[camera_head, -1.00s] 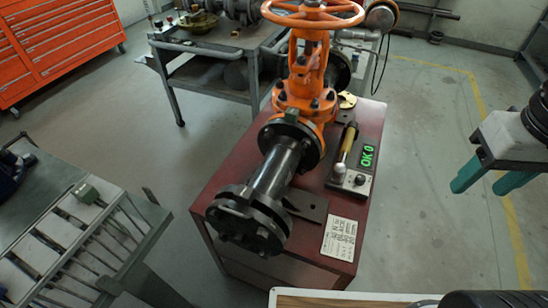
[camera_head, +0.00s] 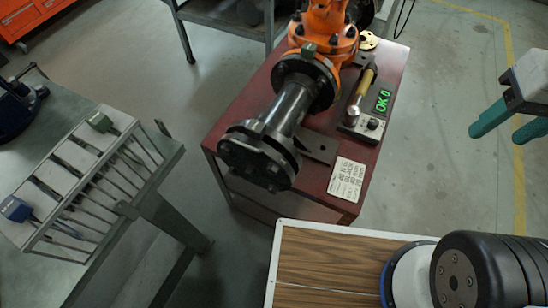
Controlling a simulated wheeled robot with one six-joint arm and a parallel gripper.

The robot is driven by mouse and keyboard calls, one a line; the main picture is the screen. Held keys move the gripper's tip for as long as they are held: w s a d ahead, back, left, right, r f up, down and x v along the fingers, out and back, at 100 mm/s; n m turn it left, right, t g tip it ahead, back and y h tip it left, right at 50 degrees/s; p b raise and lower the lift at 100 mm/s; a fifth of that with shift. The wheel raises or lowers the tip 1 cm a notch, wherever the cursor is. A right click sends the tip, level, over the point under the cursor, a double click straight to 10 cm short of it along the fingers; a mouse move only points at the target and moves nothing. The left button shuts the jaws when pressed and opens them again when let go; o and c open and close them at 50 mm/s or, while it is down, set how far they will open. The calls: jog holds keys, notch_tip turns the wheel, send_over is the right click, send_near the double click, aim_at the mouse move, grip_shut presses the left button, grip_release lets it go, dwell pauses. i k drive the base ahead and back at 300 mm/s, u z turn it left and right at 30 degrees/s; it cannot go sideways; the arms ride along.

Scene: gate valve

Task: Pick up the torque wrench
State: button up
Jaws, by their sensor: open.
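A tool with a yellow handle (camera_head: 367,82) and a rounded silver end lies along a black box on the red cabinet. It appears to be the torque wrench. Its silver end points toward the front of the cabinet. My gripper (camera_head: 497,134) is at the right edge of the picture, well to the right of the tool and apart from it. Its two teal fingers are spread with nothing between them. Part of my gripper's arm is cut off by the picture edge.
The black box's display (camera_head: 383,100) reads green "OK 0". Left of the tool, a black flanged pipe (camera_head: 287,108) joins an orange valve (camera_head: 327,32) on the red cabinet (camera_head: 255,90). A slotted rack (camera_head: 98,150) with tools stands at left. Floor right of the cabinet is clear.

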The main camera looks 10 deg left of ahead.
aim_at(353, 112)
jog(key=z, duration=0.05)
jog(key=k, duration=0.5)
jog(key=z, duration=1.8)
jog(key=i, duration=1.95)
jog(key=u, duration=3.1)
jog(key=i, duration=0.5)
